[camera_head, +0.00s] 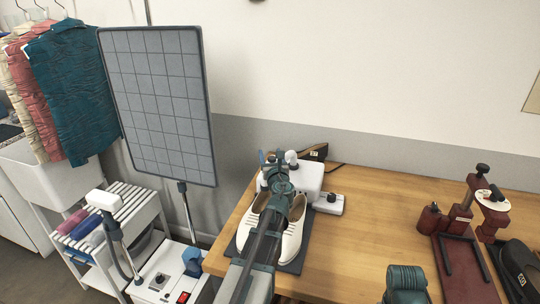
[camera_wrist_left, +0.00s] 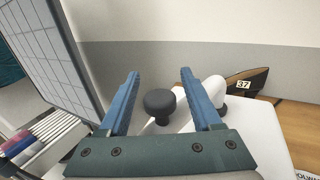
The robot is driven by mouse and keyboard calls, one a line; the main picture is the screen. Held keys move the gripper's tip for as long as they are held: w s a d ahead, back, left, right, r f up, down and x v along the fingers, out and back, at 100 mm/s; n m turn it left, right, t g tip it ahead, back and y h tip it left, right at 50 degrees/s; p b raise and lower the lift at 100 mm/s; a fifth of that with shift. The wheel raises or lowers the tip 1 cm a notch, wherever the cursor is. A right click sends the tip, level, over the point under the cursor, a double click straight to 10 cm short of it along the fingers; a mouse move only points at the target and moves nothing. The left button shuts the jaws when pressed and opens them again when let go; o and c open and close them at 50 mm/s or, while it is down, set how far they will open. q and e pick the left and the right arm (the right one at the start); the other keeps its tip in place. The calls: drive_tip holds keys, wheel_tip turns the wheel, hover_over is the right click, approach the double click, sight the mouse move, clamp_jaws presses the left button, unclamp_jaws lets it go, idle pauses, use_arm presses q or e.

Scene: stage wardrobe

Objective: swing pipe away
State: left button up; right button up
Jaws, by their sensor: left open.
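My left gripper (camera_head: 271,157) reaches over the white machine (camera_head: 309,180) on the wooden table, with its blue fingers pointing toward the wall. In the left wrist view the gripper (camera_wrist_left: 160,76) is open. A white pipe (camera_wrist_left: 213,89) rises just right of the right finger. It also shows in the head view (camera_head: 291,157), beside the gripper. My right gripper is not in view.
White shoes (camera_head: 292,238) stand on a dark mat under my left arm. A gridded grey panel (camera_head: 160,105) stands left of the table. A dark wedge-shaped thing marked 37 (camera_wrist_left: 247,84) lies behind the machine. A dark red stand (camera_head: 462,230) is at right. The table middle (camera_head: 365,225) is clear.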

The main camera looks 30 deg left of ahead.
use_arm(q)
clamp_jaws()
idle(1.3)
